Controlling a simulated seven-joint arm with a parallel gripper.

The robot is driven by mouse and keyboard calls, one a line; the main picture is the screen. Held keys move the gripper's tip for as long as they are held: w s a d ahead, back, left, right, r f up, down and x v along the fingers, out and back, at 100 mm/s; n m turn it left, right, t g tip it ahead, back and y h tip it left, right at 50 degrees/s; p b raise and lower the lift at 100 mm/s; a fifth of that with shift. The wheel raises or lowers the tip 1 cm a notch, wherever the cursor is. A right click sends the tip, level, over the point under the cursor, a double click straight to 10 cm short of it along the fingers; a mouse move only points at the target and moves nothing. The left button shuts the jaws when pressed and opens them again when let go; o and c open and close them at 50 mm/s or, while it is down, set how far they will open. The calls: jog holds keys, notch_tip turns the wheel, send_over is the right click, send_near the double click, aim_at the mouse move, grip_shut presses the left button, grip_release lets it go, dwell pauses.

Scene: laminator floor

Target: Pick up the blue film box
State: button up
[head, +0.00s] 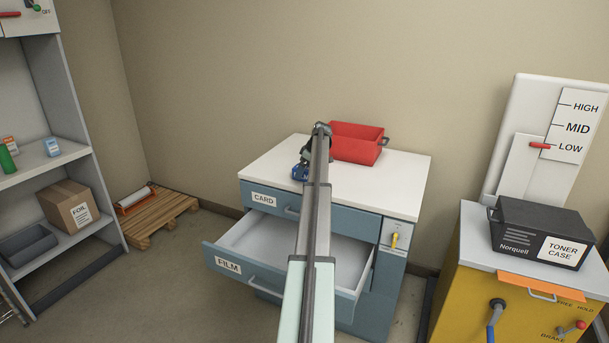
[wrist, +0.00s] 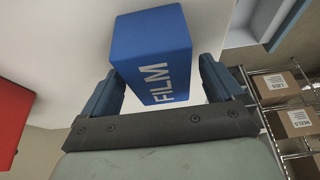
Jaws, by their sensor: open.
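The blue film box (wrist: 152,45), with white FILM lettering, fills the space ahead of my gripper (wrist: 160,72) in the wrist view. My gripper is open, with one finger on either side of the box in that picture. The right finger shows a gap to the box; the left finger looks close to its edge, and I cannot tell whether it touches. In the head view my arm reaches over the white cabinet top (head: 390,191).
A red bin (head: 355,143) stands behind my gripper on the cabinet top. The drawer labelled FILM (head: 228,265) is pulled out below, its visible inside bare. The CARD drawer (head: 264,199) is shut. A toner case (head: 540,232) sits on the yellow unit at right.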

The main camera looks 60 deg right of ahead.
jog(key=shift+f, duration=0.15)
jog(key=shift+c, duration=0.2)
jog(key=c, duration=1.2)
